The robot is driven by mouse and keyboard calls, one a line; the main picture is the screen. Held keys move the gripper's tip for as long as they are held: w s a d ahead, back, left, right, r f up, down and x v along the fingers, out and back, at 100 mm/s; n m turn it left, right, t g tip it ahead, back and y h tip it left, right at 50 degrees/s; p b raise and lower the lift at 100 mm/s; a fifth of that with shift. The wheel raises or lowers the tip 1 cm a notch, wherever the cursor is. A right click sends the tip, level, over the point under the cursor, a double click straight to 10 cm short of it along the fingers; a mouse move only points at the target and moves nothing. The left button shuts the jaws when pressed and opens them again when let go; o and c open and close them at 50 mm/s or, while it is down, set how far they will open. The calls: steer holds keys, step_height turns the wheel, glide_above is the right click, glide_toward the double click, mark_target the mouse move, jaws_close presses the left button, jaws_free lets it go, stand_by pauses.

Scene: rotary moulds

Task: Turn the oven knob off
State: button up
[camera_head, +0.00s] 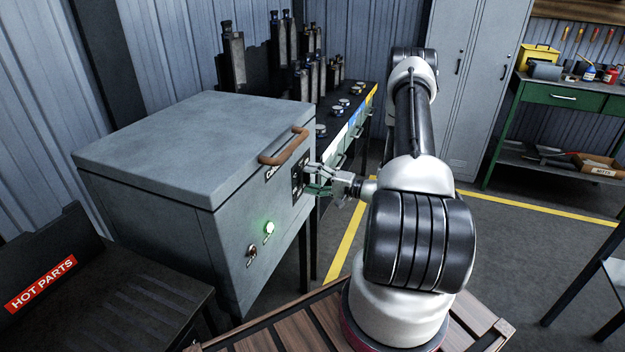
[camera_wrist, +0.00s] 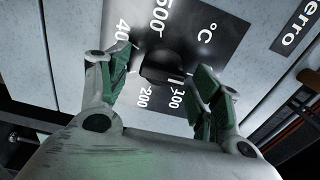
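The oven (camera_head: 165,150) is a grey box with a lid and a brown handle (camera_head: 284,147), at the left in the head view. Its black dial panel (camera_wrist: 208,22) carries temperature numbers and a °C mark. The dark round oven knob (camera_wrist: 163,66) sits on this panel, between 200 and 100 at its lower edge. My gripper (camera_head: 318,180) is at the oven's front, by the panel. In the wrist view my gripper (camera_wrist: 162,73) is open, with one green-padded finger on each side of the knob. I cannot tell whether either finger touches it. The knob's pointer is unclear.
A lit green lamp (camera_head: 269,227) and a small switch (camera_head: 252,250) are lower on the oven front. A dark "HOT PARTS" table (camera_head: 120,305) stands at the left. A black bench (camera_head: 345,117) with moulds is behind. Open floor (camera_head: 480,240) lies to the right.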

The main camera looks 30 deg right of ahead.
steer(key=v, duration=1.2)
stand_by(0.4)
